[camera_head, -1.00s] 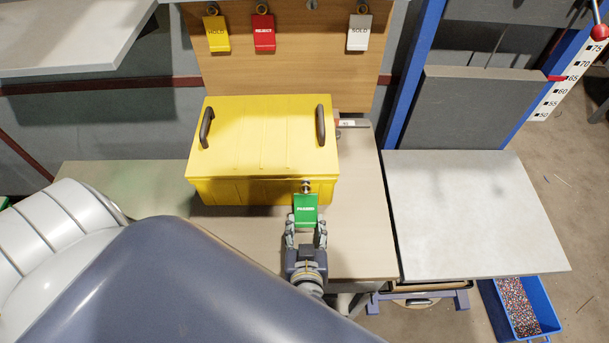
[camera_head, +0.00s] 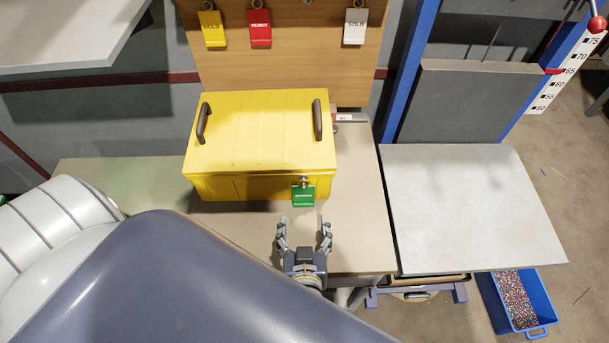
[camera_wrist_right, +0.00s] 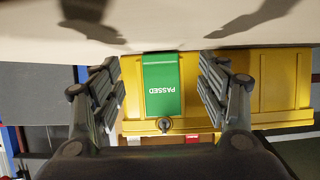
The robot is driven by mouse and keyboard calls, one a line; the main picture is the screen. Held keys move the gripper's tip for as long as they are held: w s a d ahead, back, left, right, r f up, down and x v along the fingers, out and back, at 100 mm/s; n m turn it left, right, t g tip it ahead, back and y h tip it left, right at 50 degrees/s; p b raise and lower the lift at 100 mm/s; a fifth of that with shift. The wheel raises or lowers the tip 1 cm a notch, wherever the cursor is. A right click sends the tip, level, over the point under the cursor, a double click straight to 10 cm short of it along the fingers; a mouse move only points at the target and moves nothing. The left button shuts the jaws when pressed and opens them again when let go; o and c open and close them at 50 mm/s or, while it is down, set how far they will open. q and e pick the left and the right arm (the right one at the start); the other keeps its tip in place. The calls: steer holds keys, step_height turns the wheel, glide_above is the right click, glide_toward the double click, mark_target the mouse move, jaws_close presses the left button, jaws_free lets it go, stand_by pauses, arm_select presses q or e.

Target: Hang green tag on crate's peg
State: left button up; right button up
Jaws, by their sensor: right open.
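The green tag (camera_head: 303,196) hangs at the front face of the yellow crate (camera_head: 225,187), right of its middle, from a small metal peg (camera_head: 304,181). In the right wrist view the tag (camera_wrist_right: 161,88) reads PASSED, appears upside down, and meets the peg (camera_wrist_right: 164,125) at its holed end. My right gripper (camera_head: 304,222) is open and empty, just in front of the tag and apart from it. In the wrist view its fingers (camera_wrist_right: 162,88) stand to either side of the tag with gaps. My left gripper is not in view.
A wooden board behind the crate holds a yellow HOLD tag (camera_head: 213,29), a red tag (camera_head: 260,28) and a white SOLD tag (camera_head: 355,27). A pale grey table (camera_head: 470,210) stands at the right, with a blue bin (camera_head: 535,312) below it. The bench (camera_head: 355,220) right of the crate is mostly clear.

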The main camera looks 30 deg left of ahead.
steer(key=v, duration=1)
